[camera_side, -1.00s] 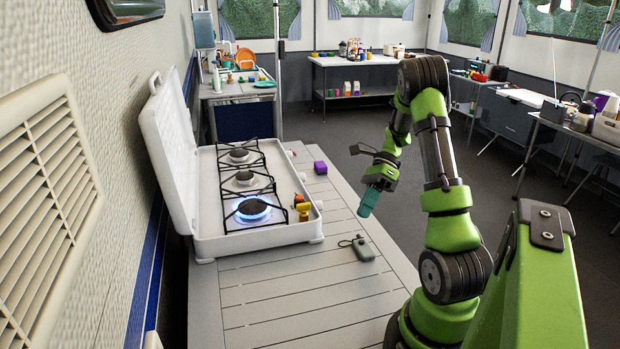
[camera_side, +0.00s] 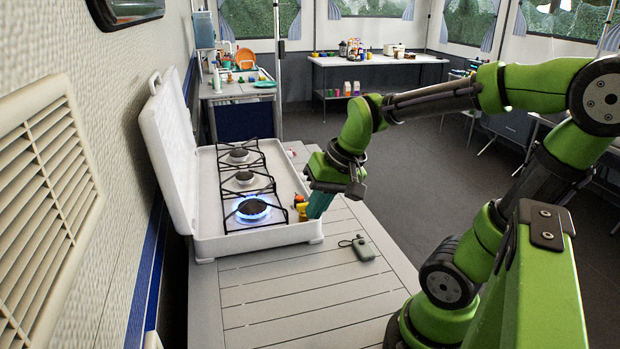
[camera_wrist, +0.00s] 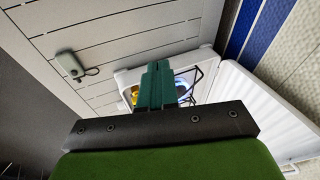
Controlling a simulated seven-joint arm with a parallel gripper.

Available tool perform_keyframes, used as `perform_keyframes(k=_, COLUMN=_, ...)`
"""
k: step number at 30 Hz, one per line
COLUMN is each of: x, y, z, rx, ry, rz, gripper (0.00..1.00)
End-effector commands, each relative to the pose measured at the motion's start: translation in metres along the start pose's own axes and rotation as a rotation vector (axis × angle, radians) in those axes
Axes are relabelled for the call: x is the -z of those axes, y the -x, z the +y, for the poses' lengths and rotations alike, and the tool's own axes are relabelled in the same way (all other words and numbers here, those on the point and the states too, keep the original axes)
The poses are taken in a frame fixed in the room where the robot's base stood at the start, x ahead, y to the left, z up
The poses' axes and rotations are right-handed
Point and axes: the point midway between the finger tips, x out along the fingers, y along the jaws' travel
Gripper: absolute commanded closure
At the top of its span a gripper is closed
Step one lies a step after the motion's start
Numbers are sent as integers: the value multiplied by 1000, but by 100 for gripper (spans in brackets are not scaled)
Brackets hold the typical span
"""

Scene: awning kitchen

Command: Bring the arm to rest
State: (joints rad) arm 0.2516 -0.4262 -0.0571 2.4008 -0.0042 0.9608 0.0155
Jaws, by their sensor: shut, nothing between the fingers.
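My gripper (camera_side: 319,205) is over the right edge of the stove in the side view, fingers pointing down. In the wrist view its teal fingers (camera_wrist: 156,88) are together with nothing between them. My arm reaches left across the table, bent at the elbow. The white camping stove (camera_side: 262,236) stands with its lid up. Its front burner (camera_side: 253,208) has a blue flame close to the left of my gripper. I cannot tell whether the fingertips touch the stove.
A grey-green device with a loop (camera_side: 362,249) lies on the slatted table (camera_side: 290,290), right of the stove; it also shows in the wrist view (camera_wrist: 70,66). The table's near part is clear.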

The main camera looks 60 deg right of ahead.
Motion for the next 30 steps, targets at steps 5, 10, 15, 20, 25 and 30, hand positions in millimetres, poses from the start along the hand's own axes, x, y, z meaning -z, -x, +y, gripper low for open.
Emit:
perform_keyframes(k=5, x=-39, y=26, z=-37, rx=113, ry=257, rz=118, gripper=100)
perform_keyframes(k=10, x=-57, y=43, z=-54, rx=179, ry=348, rz=157, gripper=100)
perform_keyframes(k=15, x=-60, y=44, z=-57, rx=187, ry=360, rz=154, gripper=100)
perform_keyframes(k=20, x=-59, y=44, z=-56, rx=187, ry=357, rz=154, gripper=100)
perform_keyframes(k=25, x=-59, y=44, z=-56, rx=187, ry=357, rz=154, gripper=100)
perform_keyframes(k=30, x=-59, y=44, z=-56, rx=187, ry=357, rz=154, gripper=100)
